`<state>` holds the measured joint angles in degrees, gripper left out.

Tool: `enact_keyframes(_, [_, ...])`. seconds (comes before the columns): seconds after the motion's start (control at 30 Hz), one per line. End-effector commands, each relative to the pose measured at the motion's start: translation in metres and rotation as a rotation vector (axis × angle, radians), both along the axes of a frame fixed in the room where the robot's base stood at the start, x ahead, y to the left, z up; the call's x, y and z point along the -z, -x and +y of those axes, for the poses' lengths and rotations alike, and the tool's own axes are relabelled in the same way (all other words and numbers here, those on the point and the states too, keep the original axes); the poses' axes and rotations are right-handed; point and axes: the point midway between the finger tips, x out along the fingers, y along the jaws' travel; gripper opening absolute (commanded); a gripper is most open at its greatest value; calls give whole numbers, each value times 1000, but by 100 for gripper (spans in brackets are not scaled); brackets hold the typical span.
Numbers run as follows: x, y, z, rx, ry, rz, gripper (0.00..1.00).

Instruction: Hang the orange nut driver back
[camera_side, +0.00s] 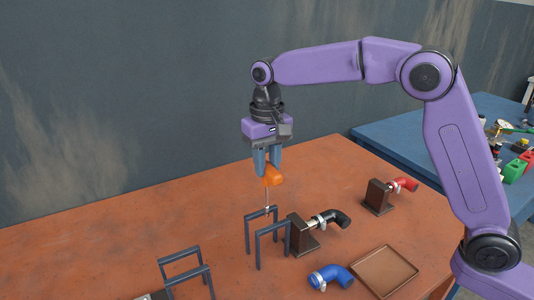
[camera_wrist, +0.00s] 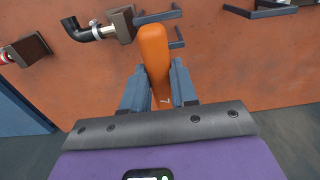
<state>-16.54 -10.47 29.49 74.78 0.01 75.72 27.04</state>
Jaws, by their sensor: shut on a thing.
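The orange nut driver (camera_side: 273,176) is held by its handle in my gripper (camera_side: 267,163), with its thin shaft pointing down. In the wrist view the orange handle (camera_wrist: 155,60) lies between the two blue fingers of my gripper (camera_wrist: 158,88), which are shut on it. The driver's lower tip is close to the top of a dark two-frame rack (camera_side: 262,213) in the side view. I cannot tell whether the tip touches the rack. Part of the rack also shows beside the handle in the wrist view (camera_wrist: 177,44).
A second dark rack (camera_side: 181,254) stands at the front left. A block with a black hose (camera_side: 338,217) is just right of the first rack. A block with a red hose (camera_side: 404,185), a blue hose (camera_side: 331,276) and a brown tray (camera_side: 410,271) lie further right.

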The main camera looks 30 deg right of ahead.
Motion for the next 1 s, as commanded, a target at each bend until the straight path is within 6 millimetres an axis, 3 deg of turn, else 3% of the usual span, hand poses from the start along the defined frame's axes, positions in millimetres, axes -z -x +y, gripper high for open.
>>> enact_keyframes(1.0, [79, 0, 0, 0, 1, 2, 0])
